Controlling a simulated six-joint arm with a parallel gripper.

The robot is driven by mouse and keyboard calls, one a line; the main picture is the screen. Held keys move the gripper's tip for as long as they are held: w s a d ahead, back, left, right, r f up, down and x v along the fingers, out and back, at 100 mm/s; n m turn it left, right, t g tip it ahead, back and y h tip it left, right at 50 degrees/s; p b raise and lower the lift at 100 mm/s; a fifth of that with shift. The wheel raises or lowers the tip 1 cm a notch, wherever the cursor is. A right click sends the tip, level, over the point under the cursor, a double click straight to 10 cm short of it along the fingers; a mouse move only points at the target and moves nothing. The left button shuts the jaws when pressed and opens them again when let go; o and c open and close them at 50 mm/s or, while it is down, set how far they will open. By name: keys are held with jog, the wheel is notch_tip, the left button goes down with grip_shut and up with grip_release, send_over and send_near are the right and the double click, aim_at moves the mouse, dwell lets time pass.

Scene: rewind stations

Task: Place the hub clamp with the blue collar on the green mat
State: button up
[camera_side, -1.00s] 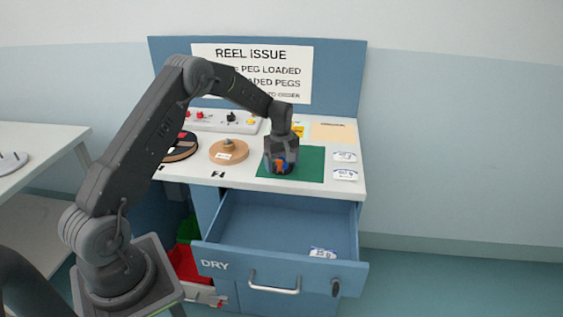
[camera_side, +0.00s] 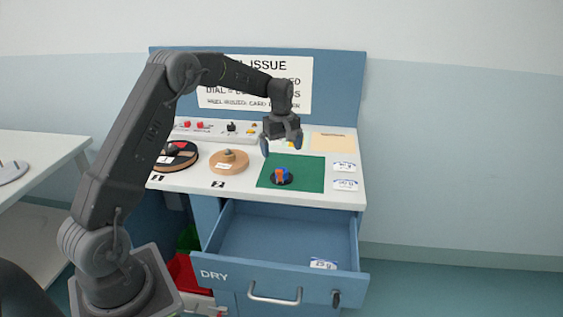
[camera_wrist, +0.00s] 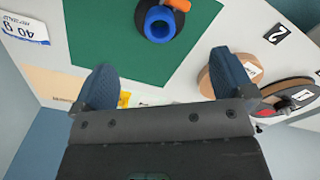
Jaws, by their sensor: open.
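The hub clamp (camera_side: 281,177) with a blue collar and an orange part rests on the green mat (camera_side: 308,172), toward its left side. In the wrist view the blue collar (camera_wrist: 160,22) shows as a ring on a dark base, with the orange part beside it, on the green mat (camera_wrist: 118,45). My gripper (camera_side: 282,148) is open and empty, raised above the counter behind the clamp and apart from it. In the wrist view its two fingers (camera_wrist: 168,82) are spread wide with nothing between them.
A wooden disc (camera_side: 229,162) and a dark reel (camera_side: 176,156) sit left of the mat. White labelled packets (camera_side: 345,184) lie right of it. The open DRY drawer (camera_side: 280,272) juts out below, holding one packet (camera_side: 323,263). A switch panel (camera_side: 210,130) stands behind.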

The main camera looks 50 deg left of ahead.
jog(key=s+d+r+m+t, duration=0.1)
jog(key=s+d+r+m, duration=0.3)
jog(key=s+d+r, duration=0.3)
jog(key=s+d+r+m+t, duration=0.25)
jog(key=s+d+r, duration=0.3)
jog(key=r, duration=0.35)
jog(key=s+d+f+m+t, duration=0.1)
jog(key=s+d+m, duration=0.3)
jog(key=s, duration=0.5)
jog(key=s+d+f+m+t, duration=0.1)
jog(key=s+d+m, duration=0.4)
jog(key=s, duration=0.4)
jog(key=shift+d, duration=0.2)
